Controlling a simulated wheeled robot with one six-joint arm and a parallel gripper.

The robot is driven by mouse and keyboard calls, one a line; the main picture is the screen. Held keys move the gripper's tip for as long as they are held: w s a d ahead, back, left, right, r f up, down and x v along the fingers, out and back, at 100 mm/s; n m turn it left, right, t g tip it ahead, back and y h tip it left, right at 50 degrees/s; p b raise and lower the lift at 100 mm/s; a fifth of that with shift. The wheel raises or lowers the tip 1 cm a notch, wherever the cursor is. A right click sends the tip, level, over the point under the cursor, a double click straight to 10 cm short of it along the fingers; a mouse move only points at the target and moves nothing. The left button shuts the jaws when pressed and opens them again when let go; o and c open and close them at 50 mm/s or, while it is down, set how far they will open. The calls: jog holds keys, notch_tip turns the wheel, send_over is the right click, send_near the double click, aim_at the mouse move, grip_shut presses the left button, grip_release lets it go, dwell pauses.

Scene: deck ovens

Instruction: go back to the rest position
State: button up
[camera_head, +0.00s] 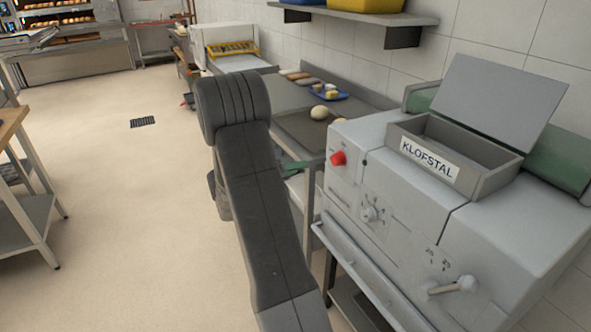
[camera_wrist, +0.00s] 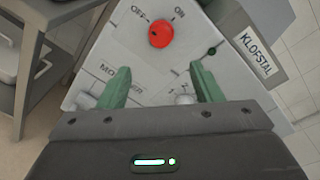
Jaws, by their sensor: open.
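My gripper (camera_wrist: 161,86) is open, with two green fingers apart and nothing between them. It faces the front panel of the grey KLOFSTAL machine (camera_head: 392,209), which fills much of the wrist view (camera_wrist: 128,50). The machine's red knob (camera_wrist: 160,33) sits between OFF and ON labels, beyond my fingertips and apart from them. The same red knob shows in the head view (camera_head: 338,158). In the head view my arm hides most of the gripper; only a bit of green finger shows beside the machine's left side.
A steel counter (camera_head: 285,97) behind the machine bears dough pieces (camera_head: 319,112) and a blue tray (camera_head: 328,92). A wall shelf (camera_head: 366,15) hangs above. A wooden-topped table (camera_head: 10,124) stands at the left. The floor (camera_head: 130,230) between is clear.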

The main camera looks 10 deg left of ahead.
aim_at(334, 161)
jog(key=p+x, duration=0.2)
jog(key=x, duration=1.2)
jog(key=shift+a, duration=0.1)
